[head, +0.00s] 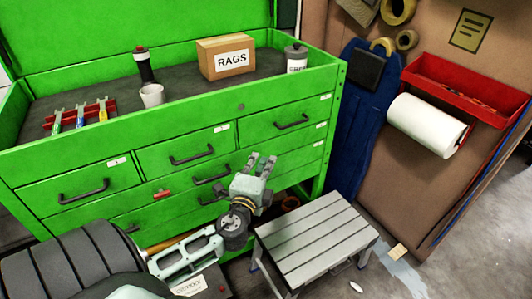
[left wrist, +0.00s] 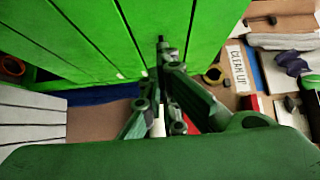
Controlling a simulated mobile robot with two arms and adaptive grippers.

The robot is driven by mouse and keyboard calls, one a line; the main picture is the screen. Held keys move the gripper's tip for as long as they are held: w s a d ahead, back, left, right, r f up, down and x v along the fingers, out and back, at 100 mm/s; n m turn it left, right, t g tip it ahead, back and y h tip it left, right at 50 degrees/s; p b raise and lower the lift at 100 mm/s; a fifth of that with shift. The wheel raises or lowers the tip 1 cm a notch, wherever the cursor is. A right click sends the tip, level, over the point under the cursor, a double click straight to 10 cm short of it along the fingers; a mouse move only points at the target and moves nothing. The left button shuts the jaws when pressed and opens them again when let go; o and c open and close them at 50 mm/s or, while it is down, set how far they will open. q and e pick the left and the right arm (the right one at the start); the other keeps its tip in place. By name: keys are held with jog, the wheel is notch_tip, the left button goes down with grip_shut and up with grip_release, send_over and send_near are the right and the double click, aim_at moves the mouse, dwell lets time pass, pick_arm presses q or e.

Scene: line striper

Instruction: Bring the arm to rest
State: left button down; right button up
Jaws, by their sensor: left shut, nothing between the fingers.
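My left gripper (head: 262,161) is in the head view in front of the green tool chest's drawers, just above and left of the grey slatted step stool. Its fingers point up and toward the chest. It is shut and holds nothing. In the left wrist view the shut fingers (left wrist: 161,92) show against the green drawer fronts. My left arm (head: 190,252) reaches in from the lower left. My right gripper is in neither view.
The green tool chest (head: 240,107) carries a RAGS box (head: 226,57), a white cup (head: 152,95) and a dark bottle (head: 145,66). The step stool (head: 315,243) stands close by. A paper roll (head: 426,125) hangs at right. Open floor lies at lower right.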

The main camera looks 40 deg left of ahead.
pick_arm(q)
jog(key=shift+s+d+f, duration=0.1)
jog(key=shift+s+d, duration=0.1)
jog(key=shift+s, duration=0.35)
jog(key=s+d+f+n+g+h, duration=0.1)
jog(key=s+f+g, duration=0.25)
jog(key=f, duration=0.85)
jog(key=s+d+f+n+g+h, duration=0.15)
jog(key=s+f, duration=0.35)
jog(key=f, duration=0.7)
jog(key=s+d+f+n+g+h, duration=0.15)
jog(key=s+f+g, duration=0.25)
jog(key=f, duration=0.8)
jog(key=s+d+f+n+g+h, duration=0.1)
jog(key=s+d+f, duration=0.3)
jog(key=s, duration=0.6)
jog(key=s+d+f+n+g+h+p, duration=0.1)
jog(key=s+d+f+n+g, duration=0.2)
jog(key=s+d+f, duration=0.2)
jog(key=s+d+f+n+g+h, duration=0.1)
jog(key=s+d+f+n+g, duration=0.1)
jog(key=s+d+f, duration=0.3)
jog(key=s+f, duration=0.4)
jog(key=s, duration=0.6)
jog(key=shift+s+d+f+n+h, duration=0.2)
jog(key=shift+s+f+n+h, duration=0.1)
jog(key=shift+f, duration=0.1)
